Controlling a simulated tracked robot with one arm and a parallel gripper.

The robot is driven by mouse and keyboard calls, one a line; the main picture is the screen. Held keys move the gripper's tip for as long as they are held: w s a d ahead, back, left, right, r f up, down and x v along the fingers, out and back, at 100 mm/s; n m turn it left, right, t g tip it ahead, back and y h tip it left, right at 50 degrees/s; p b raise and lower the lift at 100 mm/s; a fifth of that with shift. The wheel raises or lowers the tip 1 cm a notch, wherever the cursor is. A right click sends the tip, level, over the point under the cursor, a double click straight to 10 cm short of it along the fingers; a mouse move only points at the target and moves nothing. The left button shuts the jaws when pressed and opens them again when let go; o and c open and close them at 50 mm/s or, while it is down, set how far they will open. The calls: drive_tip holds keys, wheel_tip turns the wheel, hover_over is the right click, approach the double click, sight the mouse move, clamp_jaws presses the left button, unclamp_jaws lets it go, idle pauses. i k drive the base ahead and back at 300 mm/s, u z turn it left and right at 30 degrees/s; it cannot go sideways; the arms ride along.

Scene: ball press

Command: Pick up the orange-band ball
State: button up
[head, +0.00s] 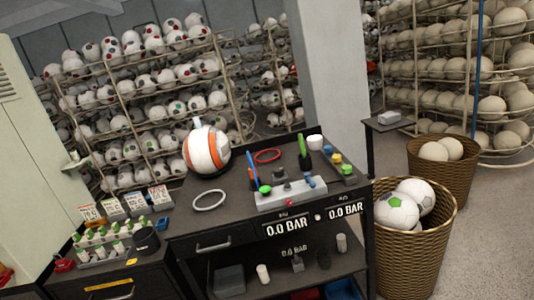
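The orange-band ball (206,150) is white with wide orange bands and dark edging. It sits at the back left of the dark workbench (230,213), in the middle of the picture. A small pale upright piece shows at its top; I cannot tell what it is. My gripper does not show in this view, and nothing visible touches the ball from the front.
A white ring (209,200) and red ring (267,156) lie near the ball. A grey tool block (291,193) stands to the right. Wicker baskets (412,250) with balls stand at the right. Ball racks (140,110) fill the back. A grey pillar (335,80) rises behind the bench.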

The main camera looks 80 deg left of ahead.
sight(206, 150)
drive_tip(key=u, duration=2.85)
drive_tip(key=i, duration=1.7)
